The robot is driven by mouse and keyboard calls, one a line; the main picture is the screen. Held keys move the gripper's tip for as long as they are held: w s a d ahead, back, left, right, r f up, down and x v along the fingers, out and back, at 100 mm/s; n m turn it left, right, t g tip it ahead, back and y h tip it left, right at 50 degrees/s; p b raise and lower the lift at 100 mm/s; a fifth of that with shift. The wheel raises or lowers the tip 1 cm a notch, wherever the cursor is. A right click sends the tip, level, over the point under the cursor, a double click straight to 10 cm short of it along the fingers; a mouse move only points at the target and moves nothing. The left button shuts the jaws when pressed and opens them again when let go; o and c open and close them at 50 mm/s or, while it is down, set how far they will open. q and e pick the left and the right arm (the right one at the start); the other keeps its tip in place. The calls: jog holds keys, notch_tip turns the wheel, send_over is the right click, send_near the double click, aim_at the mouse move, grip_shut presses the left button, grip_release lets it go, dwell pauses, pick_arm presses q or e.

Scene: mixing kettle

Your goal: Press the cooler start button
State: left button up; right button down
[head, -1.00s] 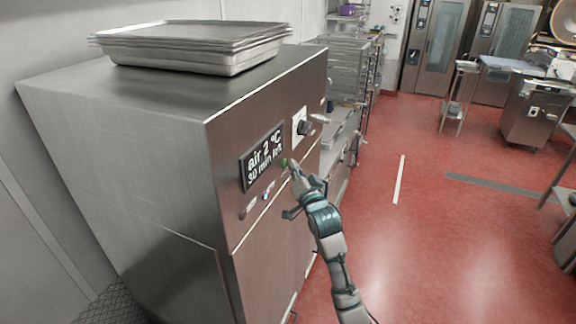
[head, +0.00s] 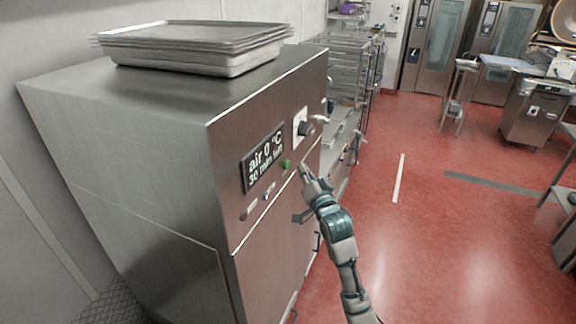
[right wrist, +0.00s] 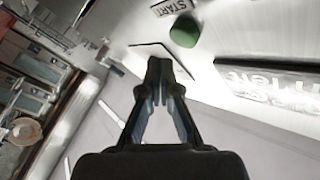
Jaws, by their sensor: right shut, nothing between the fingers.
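The cooler (head: 130,130) is a large steel cabinet on the left in the head view. Its front panel has a dark display (head: 263,160) reading air 0 °C with a second line of text. The green start button (head: 287,164) sits just right of the display. In the right wrist view the green button (right wrist: 184,31) shows beside a START label (right wrist: 172,7). My right gripper (head: 305,172) is shut and empty, close to the panel and a little right of the button, apart from it. In the right wrist view its fingertips (right wrist: 160,68) are together below the button. My left gripper is not in view.
Two small buttons are below the display. Stacked trays (head: 195,45) lie on top of the cooler. Red floor (head: 440,230) is clear to the right.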

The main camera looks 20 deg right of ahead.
jog(key=s+d, duration=0.2)
jog(key=shift+s+d+p, duration=0.3)
jog(key=shift+s+d, duration=0.05)
jog(key=shift+d, duration=0.05)
dwell(0.6)
